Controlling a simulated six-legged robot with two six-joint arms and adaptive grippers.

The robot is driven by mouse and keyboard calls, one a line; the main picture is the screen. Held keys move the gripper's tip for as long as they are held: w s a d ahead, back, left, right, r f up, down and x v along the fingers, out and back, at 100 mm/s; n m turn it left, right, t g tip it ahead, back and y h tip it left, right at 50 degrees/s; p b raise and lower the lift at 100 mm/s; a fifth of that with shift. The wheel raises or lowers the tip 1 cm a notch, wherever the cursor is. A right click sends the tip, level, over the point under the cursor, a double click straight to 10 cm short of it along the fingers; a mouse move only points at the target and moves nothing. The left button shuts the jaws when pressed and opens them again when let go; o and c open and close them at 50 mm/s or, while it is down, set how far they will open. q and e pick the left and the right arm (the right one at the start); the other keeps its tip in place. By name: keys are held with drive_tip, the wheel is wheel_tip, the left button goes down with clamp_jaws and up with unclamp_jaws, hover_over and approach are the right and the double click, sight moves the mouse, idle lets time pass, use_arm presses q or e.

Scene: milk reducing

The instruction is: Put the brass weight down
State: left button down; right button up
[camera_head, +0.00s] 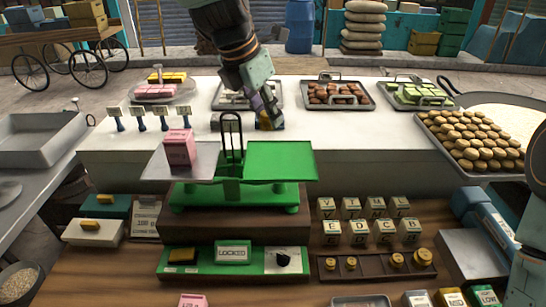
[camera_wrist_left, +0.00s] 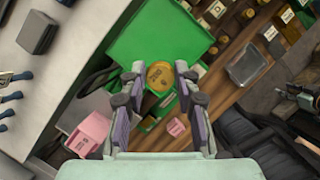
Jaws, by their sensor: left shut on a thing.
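My left gripper (camera_head: 262,108) points down behind the balance scale, over the white counter. It is shut on the brass weight (camera_head: 265,121), a round golden piece that it partly hides. In the left wrist view the brass weight (camera_wrist_left: 160,76) sits between the fingertips, with the green pan (camera_wrist_left: 150,35) behind it in the line of sight. In the head view the green pan (camera_head: 282,162) of the scale is empty. A pink box (camera_head: 180,147) stands on the grey pan (camera_head: 152,166). My right gripper is not in view.
Trays of sweets (camera_head: 337,95) line the back of the counter, with a tray of round cakes (camera_head: 470,138) at right. A thin black frame (camera_head: 231,120) rises beside the scale's middle. Letter blocks (camera_head: 357,233) and a rack of small brass weights (camera_head: 397,260) lie in front.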

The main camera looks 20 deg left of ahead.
sight(264, 127)
use_arm(q)
drive_tip(key=shift+d+f, duration=0.25)
drive_tip(key=shift+d, duration=0.05)
drive_tip(key=f, duration=0.5)
drive_tip(key=shift+s+f, duration=0.1)
drive_tip(key=shift+s, duration=0.15)
drive_tip(key=shift+w+a+f, duration=0.1)
drive_tip(key=shift+w+f, duration=0.05)
drive_tip(key=shift+f, duration=0.4)
wheel_tip(264, 127, down, 3)
drive_tip(key=shift+f, duration=0.15)
drive_tip(key=c, duration=1.4)
unclamp_jaws()
drive_tip(key=shift+f, duration=0.15)
drive_tip(key=shift+c, duration=0.2)
drive_tip(key=o, duration=0.4)
drive_tip(key=shift+o, duration=0.3)
